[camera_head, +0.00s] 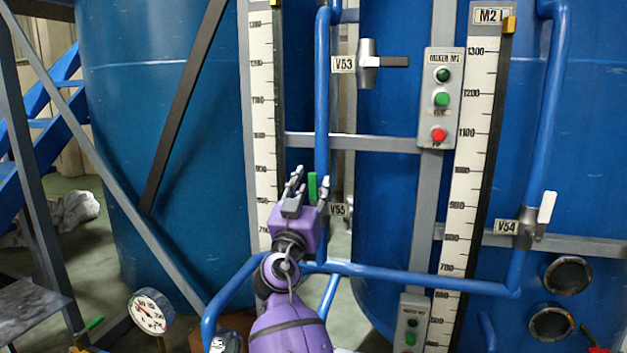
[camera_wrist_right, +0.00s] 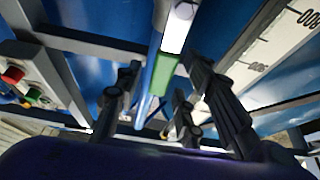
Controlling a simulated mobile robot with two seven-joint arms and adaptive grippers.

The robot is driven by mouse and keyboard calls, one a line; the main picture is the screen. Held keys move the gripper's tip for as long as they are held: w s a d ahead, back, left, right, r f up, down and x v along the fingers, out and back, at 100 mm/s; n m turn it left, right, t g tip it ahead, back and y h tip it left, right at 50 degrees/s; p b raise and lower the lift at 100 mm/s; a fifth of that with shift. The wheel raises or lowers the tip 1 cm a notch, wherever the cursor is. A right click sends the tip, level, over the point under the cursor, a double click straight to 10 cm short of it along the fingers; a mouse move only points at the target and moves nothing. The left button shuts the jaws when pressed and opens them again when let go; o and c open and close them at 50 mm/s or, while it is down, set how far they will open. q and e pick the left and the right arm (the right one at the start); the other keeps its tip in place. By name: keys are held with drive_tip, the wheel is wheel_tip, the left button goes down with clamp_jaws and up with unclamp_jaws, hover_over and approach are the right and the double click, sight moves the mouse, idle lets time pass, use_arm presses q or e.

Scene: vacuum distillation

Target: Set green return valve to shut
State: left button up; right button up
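A green valve handle (camera_head: 312,187) stands upright on the vertical blue pipe, beside the V55 label (camera_head: 338,210). The handle also shows in the right wrist view (camera_wrist_right: 163,75). My right gripper (camera_head: 311,178) is open at this handle, with its fingers apart on either side of it. In the wrist view (camera_wrist_right: 158,88) the green handle lies between and beyond the fingers; I cannot tell whether any finger touches it. The valve body is hidden behind the purple gripper. My left gripper is not in view.
Valve V53 (camera_head: 367,63) with a dark handle is above, and valve V54 (camera_head: 530,220) with a white handle is to the right. A button box (camera_head: 438,98) and blue pipes (camera_head: 420,280) are close by. A gauge (camera_head: 151,312) stands lower left.

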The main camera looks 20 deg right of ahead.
drive_tip(key=shift+w+d+r, duration=0.25)
drive_tip(key=shift+w+d, duration=0.05)
drive_tip(key=shift+w, duration=0.2)
clamp_jaws()
drive_tip(key=shift+f, duration=0.1)
